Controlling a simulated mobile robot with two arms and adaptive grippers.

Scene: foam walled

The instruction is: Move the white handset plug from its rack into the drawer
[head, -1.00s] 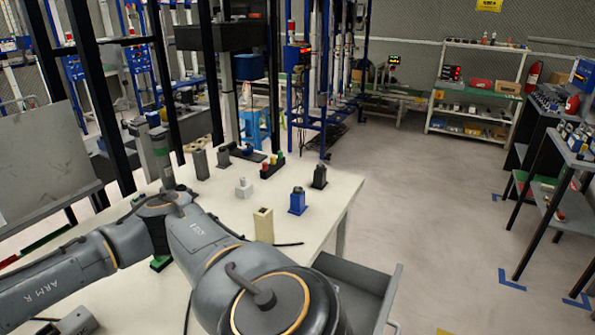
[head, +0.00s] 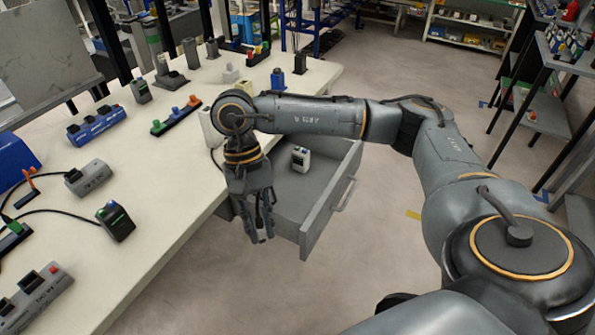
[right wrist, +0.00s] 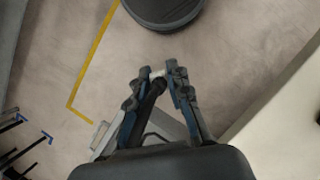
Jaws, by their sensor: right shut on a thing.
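A small white handset-like device (head: 300,158) with a dark face and a coloured top sits inside the open grey drawer (head: 318,218) under the table. I cannot tell for sure that it is the white plug. My right gripper (head: 258,230) points down near the drawer's left side, left of the device and apart from it. In the right wrist view my right gripper (right wrist: 165,77) has its fingertips close together with a small pale bit (right wrist: 158,74) between them. What it is shut on is too small to identify. The rack is not clearly identifiable. My left gripper is not in view.
The white table (head: 185,205) holds a blue power strip (head: 97,125), a grey socket block (head: 88,178), a dark device with a green top (head: 115,220) and cables. A blue block (head: 277,78) stands near its far corner. Floor to the drawer's right is clear.

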